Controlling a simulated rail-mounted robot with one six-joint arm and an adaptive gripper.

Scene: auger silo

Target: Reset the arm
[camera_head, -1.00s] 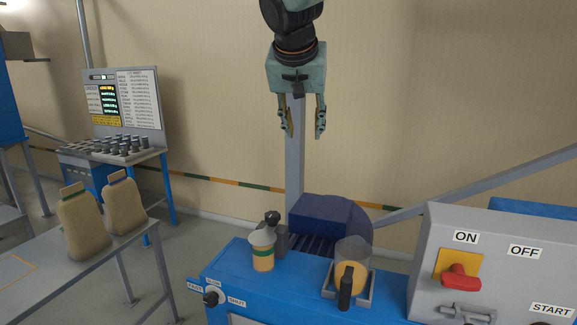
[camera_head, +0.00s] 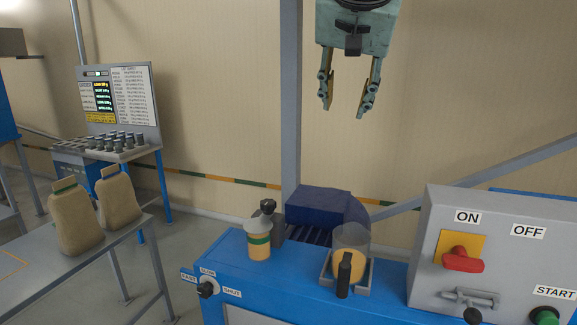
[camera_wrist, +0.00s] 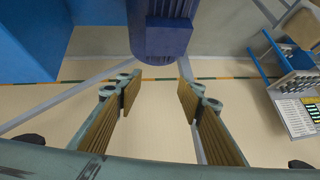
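My gripper (camera_head: 346,98) hangs fingers-down in the air at the upper middle of the head view, in front of the plain wall. Its two fingers are spread apart with nothing between them. The wrist view also shows the gripper (camera_wrist: 155,100) with a clear gap between its ribbed pads. The blue motor housing (camera_wrist: 165,30) shows beyond the fingertips in the wrist view. In the head view, the gripper is above and apart from the blue bench (camera_head: 300,285) and everything on it.
A jug of yellow material (camera_head: 351,258) and a funnel-topped container (camera_head: 259,240) stand on the bench. The control box (camera_head: 490,250) with a red switch (camera_head: 462,260) is at right. A diagonal grey tube (camera_head: 470,182) rises rightward. Two sacks (camera_head: 76,220) stand on the left table.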

